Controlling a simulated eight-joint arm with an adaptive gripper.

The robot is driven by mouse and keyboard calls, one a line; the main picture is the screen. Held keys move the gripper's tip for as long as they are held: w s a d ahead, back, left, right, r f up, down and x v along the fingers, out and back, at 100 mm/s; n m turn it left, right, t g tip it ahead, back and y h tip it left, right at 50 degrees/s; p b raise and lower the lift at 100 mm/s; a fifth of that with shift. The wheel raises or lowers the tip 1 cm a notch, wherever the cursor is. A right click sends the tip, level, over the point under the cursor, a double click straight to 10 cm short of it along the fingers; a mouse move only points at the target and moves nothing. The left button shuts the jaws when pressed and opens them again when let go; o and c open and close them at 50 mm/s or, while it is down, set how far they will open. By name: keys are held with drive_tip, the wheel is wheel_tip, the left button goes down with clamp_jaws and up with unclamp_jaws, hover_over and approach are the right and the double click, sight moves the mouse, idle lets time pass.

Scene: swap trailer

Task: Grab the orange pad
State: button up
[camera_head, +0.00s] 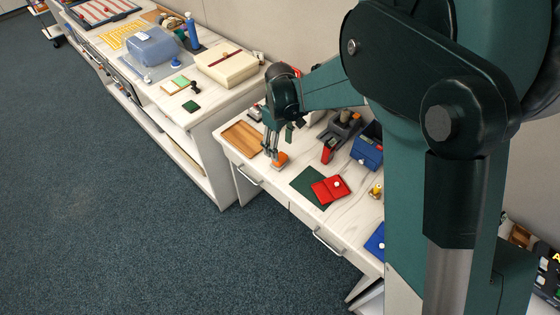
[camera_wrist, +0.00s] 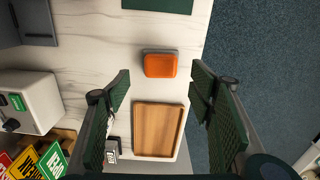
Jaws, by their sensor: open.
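The orange pad (camera_wrist: 160,65) lies on the white desk, just ahead of the wooden tray in the wrist view. In the head view the orange pad (camera_head: 281,159) shows near the desk's front edge, close beside my fingertips. My gripper (camera_head: 273,157) points down over the desk. In the wrist view my gripper (camera_wrist: 163,82) is open, with its two green-padded fingers apart on either side of the pad's line. Nothing is between the fingers that I can see held. Whether the fingertips reach the pad's height is unclear.
A wooden tray (camera_wrist: 158,130) lies beside the pad. A dark green mat (camera_head: 307,187) with a red booklet (camera_head: 330,190) is to the right in the head view. A red-and-grey stapler-like tool (camera_head: 338,138) and a blue box (camera_head: 368,146) stand behind. Bare desk surrounds the pad.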

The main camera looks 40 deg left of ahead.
sight(280, 157)
drive_tip(key=shift+f, duration=0.9)
drive_tip(key=shift+f+b, duration=0.7)
drive_tip(key=shift+f, duration=1.9)
drive_tip(key=c, duration=1)
